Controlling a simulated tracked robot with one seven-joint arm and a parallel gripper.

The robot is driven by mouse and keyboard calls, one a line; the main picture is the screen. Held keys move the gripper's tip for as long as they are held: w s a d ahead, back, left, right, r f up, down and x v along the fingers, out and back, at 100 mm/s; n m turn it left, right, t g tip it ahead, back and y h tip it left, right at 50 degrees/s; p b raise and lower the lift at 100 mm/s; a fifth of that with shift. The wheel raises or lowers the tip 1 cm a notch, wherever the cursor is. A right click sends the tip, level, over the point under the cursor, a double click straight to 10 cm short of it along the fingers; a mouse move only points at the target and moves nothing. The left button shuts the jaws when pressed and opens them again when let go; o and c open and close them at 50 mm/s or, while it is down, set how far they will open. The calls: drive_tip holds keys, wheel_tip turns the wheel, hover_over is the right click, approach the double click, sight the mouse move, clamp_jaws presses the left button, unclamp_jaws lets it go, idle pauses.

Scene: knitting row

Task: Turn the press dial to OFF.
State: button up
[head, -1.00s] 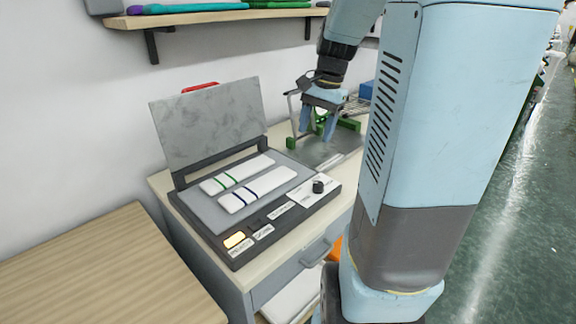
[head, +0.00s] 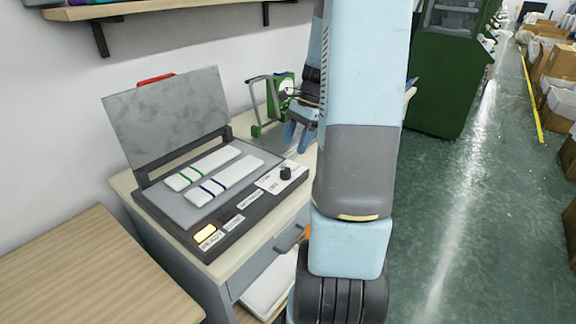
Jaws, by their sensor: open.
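The press (head: 152,208) stands open on the bench, its grey lid (head: 168,118) tilted up at the back. The black press dial (head: 286,173) sits on a white label plate (head: 270,182) at the right end of its front panel. The dial's pointer setting is too small to read. My gripper (head: 296,136) is open, pointing down beyond the dial toward the back right of the bench, apart from the dial. My arm hides part of the gripper and of the bench's right side.
Two white folded pieces (head: 201,167) lie on the press bed. A lit yellow lamp (head: 205,234) is at the panel's left end. A green-and-grey frame (head: 262,105) stands behind my gripper. A wooden table (head: 75,270) is at left, a shelf (head: 140,8) above.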

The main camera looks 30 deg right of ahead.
sight(286, 169)
drive_tip(key=x, duration=0.8)
drive_tip(key=shift+f, duration=0.2)
drive_tip(key=shift+w, duration=0.1)
drive_tip(key=c, duration=1)
